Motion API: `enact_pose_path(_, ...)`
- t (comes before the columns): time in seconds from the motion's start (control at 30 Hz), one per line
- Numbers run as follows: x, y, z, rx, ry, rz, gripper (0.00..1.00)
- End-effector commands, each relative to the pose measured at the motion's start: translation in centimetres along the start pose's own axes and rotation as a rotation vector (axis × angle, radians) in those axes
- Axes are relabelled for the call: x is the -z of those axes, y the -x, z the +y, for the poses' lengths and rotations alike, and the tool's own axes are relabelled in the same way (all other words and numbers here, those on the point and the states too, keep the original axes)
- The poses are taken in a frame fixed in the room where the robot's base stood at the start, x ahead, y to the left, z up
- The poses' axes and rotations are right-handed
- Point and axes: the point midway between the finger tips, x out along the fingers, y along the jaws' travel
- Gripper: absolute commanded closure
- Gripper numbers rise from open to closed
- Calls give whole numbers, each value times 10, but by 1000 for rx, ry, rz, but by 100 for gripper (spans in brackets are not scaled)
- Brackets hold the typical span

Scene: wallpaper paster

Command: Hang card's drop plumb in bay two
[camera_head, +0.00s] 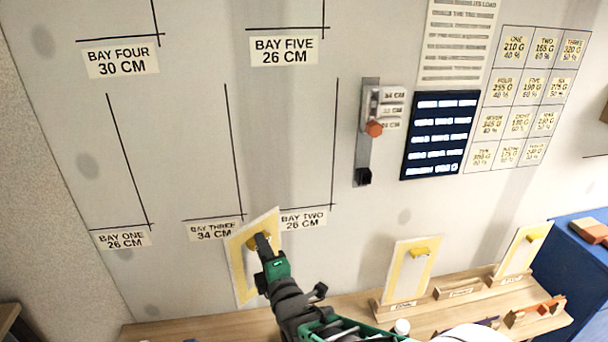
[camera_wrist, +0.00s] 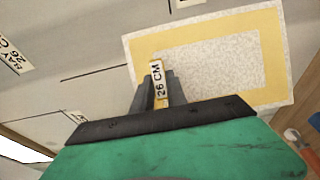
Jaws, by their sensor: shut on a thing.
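My gripper (camera_head: 262,245) is shut on the yellow handle of a pale drop with a yellow border (camera_head: 244,277). The drop hangs tilted in front of the wall, below the bay three and bay two labels, overlapping the right end of the bay three label. In the wrist view the drop (camera_wrist: 215,60) fills the upper right, and a tab marked 26 CM (camera_wrist: 158,80) shows between the fingers. The bay two label (camera_head: 303,219) reads 26 CM; its black lines stand above it. A dark blue card (camera_head: 440,135) with white, unreadable lines is on the wall.
Two similar drops stand on a wooden rack (camera_head: 460,295) at right: one nearer (camera_head: 408,275), one farther (camera_head: 521,251). A bracket (camera_head: 367,140) with an orange knob and cm tags is right of bay two. A number chart (camera_head: 528,100) hangs at far right. A blue box (camera_head: 585,255) stands at right.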

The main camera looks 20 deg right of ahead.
Motion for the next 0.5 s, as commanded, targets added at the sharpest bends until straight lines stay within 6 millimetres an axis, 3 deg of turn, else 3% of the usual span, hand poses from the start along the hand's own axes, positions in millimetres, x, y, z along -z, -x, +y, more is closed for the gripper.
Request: enact_pose_path(0.5,-3,-13,0,-2,-1,0,100)
